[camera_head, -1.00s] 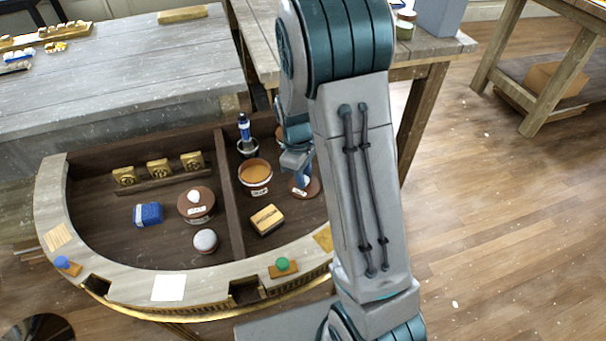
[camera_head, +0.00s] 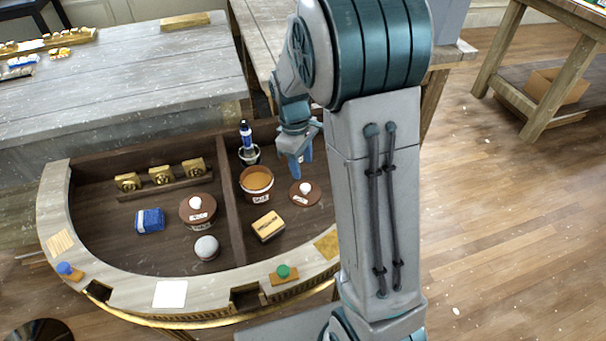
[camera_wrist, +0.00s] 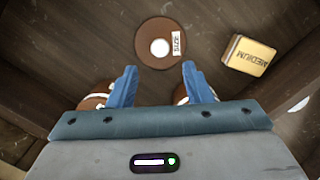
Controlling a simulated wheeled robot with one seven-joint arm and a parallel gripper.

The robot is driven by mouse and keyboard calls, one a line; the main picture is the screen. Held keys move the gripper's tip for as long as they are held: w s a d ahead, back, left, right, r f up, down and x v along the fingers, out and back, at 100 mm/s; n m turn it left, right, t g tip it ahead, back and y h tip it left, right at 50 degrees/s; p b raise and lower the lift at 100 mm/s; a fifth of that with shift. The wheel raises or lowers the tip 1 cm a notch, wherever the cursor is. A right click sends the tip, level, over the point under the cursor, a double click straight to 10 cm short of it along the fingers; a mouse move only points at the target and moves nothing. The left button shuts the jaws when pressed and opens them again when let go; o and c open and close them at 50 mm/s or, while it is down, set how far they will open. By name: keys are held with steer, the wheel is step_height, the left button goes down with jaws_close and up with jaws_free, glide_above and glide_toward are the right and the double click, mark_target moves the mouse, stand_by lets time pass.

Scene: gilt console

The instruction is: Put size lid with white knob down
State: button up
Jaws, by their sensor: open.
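The size lid with the white knob (camera_head: 305,192) lies flat on the floor of the console's right compartment, a brown disc with a white label. It also shows in the wrist view (camera_wrist: 149,36), just beyond my fingertips. My gripper (camera_head: 297,170) is open and empty above and behind the lid, apart from it. Its two blue fingers show in the wrist view (camera_wrist: 158,70) with a clear gap between them. An open tub with orange-brown contents (camera_head: 257,184) stands left of the lid, uncovered.
A box labelled medium (camera_head: 268,226) lies in front of the lid. A cup with a blue-topped bottle (camera_head: 248,150) stands behind the tub. A divider (camera_head: 228,200) separates the left compartment, which holds a lidded tub (camera_head: 198,209), a blue packet (camera_head: 150,220) and a white-topped jar (camera_head: 206,247).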

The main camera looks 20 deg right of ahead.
steer(key=s+r+m+t, duration=0.2)
steer(key=s+r+m, duration=0.2)
steer(key=s+r, duration=0.55)
steer(key=s+a+r+m+t+y, duration=0.1)
steer(key=s+m, duration=0.4)
steer(key=s, duration=0.4)
steer(key=shift+a, duration=0.2)
steer(key=shift+w, duration=0.1)
steer(key=shift+t, duration=0.4)
step_height(320, 180, up, 6)
steer(key=p, duration=0.5)
steer(key=shift+d+f+p, duration=0.1)
steer(key=shift+p, duration=0.2)
